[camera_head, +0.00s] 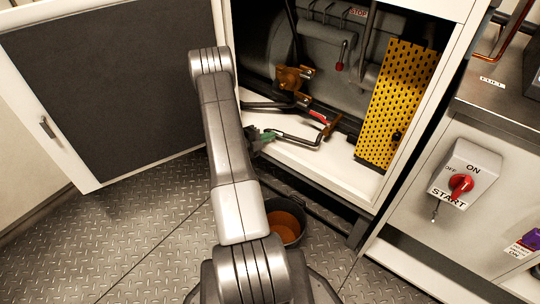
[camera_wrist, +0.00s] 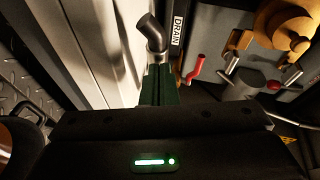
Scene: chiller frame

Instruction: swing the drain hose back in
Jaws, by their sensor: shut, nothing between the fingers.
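The drain hose (camera_head: 295,137) is a dark bent tube at the front of the open cabinet, low over its white floor. In the wrist view its black elbow (camera_wrist: 151,31) shows just beyond my fingertips, beside a DRAIN label (camera_wrist: 178,30). My gripper (camera_head: 264,137) is at the hose's left end, at the cabinet's front edge. Its green fingers (camera_wrist: 157,82) are shut with nothing between them. I cannot tell whether they touch the hose. A red lever (camera_wrist: 195,69) sits right of the fingers; it also shows in the head view (camera_head: 320,117).
A dark bucket (camera_head: 304,230) with orange-brown contents stands on the floor below. The open door (camera_head: 84,179) spans the left. A brass part (camera_head: 292,79) and a yellow perforated panel (camera_head: 398,100) are inside the cabinet. A switch box (camera_head: 464,172) is at right.

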